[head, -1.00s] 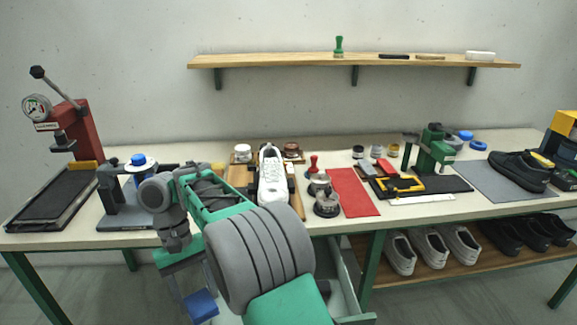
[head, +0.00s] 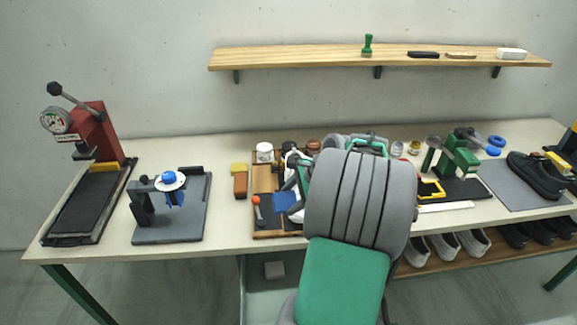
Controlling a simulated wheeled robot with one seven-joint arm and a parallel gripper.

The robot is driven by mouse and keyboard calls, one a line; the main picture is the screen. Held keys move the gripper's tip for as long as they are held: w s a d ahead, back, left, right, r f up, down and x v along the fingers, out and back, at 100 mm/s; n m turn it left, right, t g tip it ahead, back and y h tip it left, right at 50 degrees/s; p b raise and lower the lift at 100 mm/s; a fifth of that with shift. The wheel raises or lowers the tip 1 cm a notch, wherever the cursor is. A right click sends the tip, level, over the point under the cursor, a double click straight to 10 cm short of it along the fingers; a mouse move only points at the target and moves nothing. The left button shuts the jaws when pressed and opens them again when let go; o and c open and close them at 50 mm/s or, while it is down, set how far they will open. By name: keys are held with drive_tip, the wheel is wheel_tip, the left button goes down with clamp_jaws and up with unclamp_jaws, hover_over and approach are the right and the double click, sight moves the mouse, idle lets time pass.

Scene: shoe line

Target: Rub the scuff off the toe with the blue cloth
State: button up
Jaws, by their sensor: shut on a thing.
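The white shoe (head: 297,214) stands on the wooden tray (head: 266,234) in the middle of the bench. My arm hides most of it, and I cannot make out the scuff. The blue cloth (head: 284,201) is at the near part of the shoe, on its left side. My gripper (head: 291,187) is above the cloth and shut on it. I cannot tell whether the cloth touches the shoe.
An orange-tipped tool (head: 257,209) lies on the tray's left side, with a white jar (head: 264,152) behind. A yellow and brown block (head: 240,180) is left of the tray. A grey stand (head: 172,222) and red press (head: 92,130) are farther left. My arm blocks the bench right of the shoe.

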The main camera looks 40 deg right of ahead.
sight(297, 200)
drive_tip(key=shift+m+t+h, duration=0.3)
drive_tip(key=shift+m+h, duration=0.2)
drive_tip(key=shift+m, duration=0.4)
drive_tip(key=d+f+b, duration=0.2)
drive_tip(key=w+d+f+b, duration=0.1)
drive_tip(key=d+b, duration=0.1)
drive_tip(key=shift+w+f+b, duration=0.1)
drive_tip(key=shift+f+b, duration=0.25)
drive_tip(key=shift+w+d+f, duration=0.1)
drive_tip(key=shift+w+f, duration=0.15)
drive_tip(key=shift+f, duration=0.05)
drive_tip(key=shift+w+d+f+b, duration=0.1)
drive_tip(key=shift+w+f+b, duration=0.1)
drive_tip(key=shift+f, duration=0.2)
drive_tip(key=shift+w+d+f+b, duration=0.1)
drive_tip(key=shift+f+b, duration=0.1)
drive_tip(key=shift+f, duration=0.15)
drive_tip(key=shift+s, duration=0.1)
